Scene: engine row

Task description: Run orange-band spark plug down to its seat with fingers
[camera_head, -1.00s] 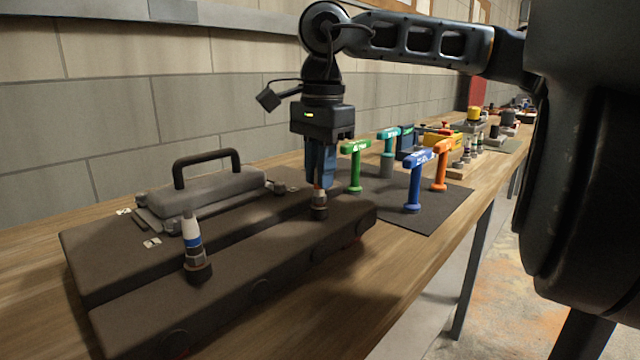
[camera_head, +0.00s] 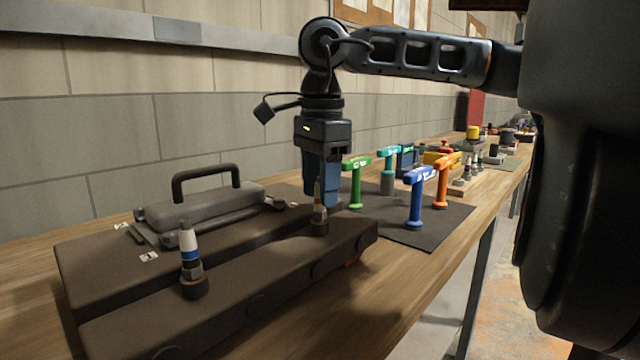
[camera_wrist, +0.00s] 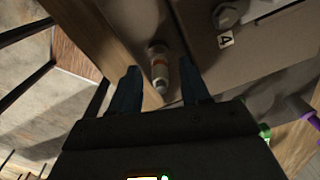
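The orange-band spark plug (camera_head: 319,214) stands upright in the far end of the dark engine head (camera_head: 250,268).
A blue-band plug (camera_head: 190,258) stands in the near end of the head. A grey cover with a black handle (camera_head: 205,172) lies behind. Green, teal, blue (camera_head: 415,200) and orange (camera_head: 441,185) T-handled tools stand on a dark mat (camera_head: 385,228) to the right, close to my gripper.

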